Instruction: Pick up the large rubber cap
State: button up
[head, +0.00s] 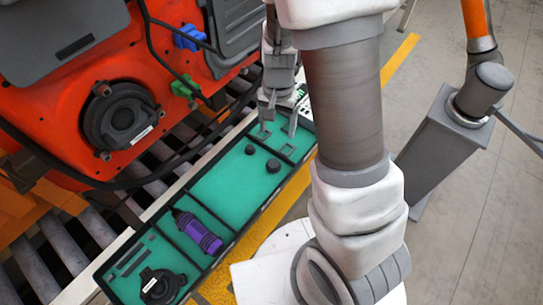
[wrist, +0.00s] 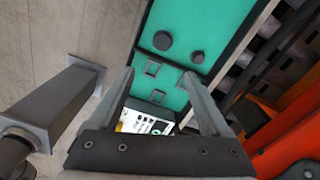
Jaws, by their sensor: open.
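The large rubber cap (head: 273,166) is a dark round cap lying on the green-lined tray (head: 225,186). It also shows in the wrist view (wrist: 162,40), near the top, beyond my fingertips. A smaller dark cap (head: 249,149) lies beside it, apart from it, and shows to its right in the wrist view (wrist: 197,57). My gripper (head: 279,117) is open and empty over the far end of the tray, beyond both caps in the head view. In the wrist view its two fingers (wrist: 158,74) point toward the caps with nothing between their tips.
The tray also holds a purple cylinder (head: 198,232), a round black part (head: 160,287) and small rectangular pieces (head: 262,132). An orange car body (head: 60,110) with hanging cables stands over rollers on the left. A grey post (head: 440,145) stands at right.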

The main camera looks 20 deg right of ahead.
jog(key=b, duration=0.2)
send_over(273, 163)
jog(key=d, duration=0.1)
jog(key=f, duration=1)
jog(key=shift+w+f, duration=0.15)
jog(key=shift+w, duration=0.05)
jog(key=shift+s+a+f+b, duration=0.15)
jog(key=shift+f+b, duration=0.15)
jog(key=shift+f, duration=0.55)
jog(key=shift+a+f+b, duration=0.15)
jog(key=shift+f+b, duration=0.1)
jog(key=shift+f, duration=0.65)
jog(key=shift+s+a+f+b, duration=0.15)
jog(key=shift+f+b, duration=0.15)
jog(key=shift+f, duration=0.55)
grip_shut()
